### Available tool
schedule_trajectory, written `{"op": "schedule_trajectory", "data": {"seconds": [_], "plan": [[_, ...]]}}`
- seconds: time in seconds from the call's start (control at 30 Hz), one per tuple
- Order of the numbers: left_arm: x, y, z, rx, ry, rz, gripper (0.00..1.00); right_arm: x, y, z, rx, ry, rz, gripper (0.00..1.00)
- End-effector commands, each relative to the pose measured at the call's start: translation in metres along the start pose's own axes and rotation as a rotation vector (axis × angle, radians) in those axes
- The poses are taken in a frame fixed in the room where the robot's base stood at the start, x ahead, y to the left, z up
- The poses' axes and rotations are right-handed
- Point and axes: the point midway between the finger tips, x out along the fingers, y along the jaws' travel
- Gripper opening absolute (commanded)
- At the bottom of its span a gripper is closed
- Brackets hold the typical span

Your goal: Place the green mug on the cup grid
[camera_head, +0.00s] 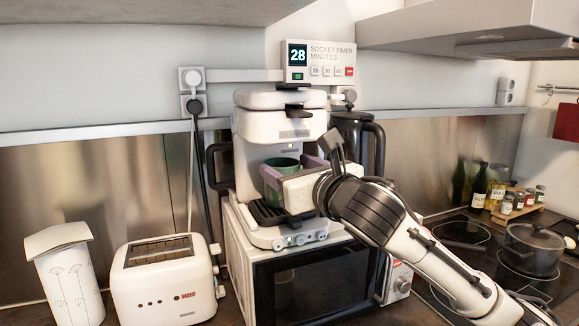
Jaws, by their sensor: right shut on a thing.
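The green mug (277,167) is inside the bay of the white coffee machine (252,122), under its brewing head. My right gripper (277,178) is shut on the mug, and the gripper body hides the mug's lower right part. The mug looks upright. The dark cup grid (264,214) lies at the bottom of the bay, below the mug. Whether the mug's base touches the grid cannot be told, as the gripper covers part of that area. My left gripper is not in view.
The coffee machine stands on a microwave (312,287). A white toaster (165,283) and a white canister (66,275) stand at the left. A dark kettle (352,132) is behind my right arm. A pot (533,248) sits on the cooktop at the right, near several bottles and jars.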

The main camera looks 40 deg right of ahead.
Motion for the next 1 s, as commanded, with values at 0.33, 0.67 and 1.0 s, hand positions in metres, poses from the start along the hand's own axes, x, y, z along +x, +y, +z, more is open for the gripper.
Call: {"op": "schedule_trajectory", "data": {"seconds": [0.33, 0.67, 1.0], "plan": [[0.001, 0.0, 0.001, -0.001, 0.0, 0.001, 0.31, 0.0, 0.0, -0.003, -0.001, 0.001, -0.001, 0.68], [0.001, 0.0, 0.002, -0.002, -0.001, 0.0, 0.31, 0.0, 0.0, -0.003, 0.0, 0.001, -0.001, 0.79], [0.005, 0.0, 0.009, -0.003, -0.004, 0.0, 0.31, -0.038, -0.001, -0.001, -0.006, -0.002, -0.001, 0.79]]}}
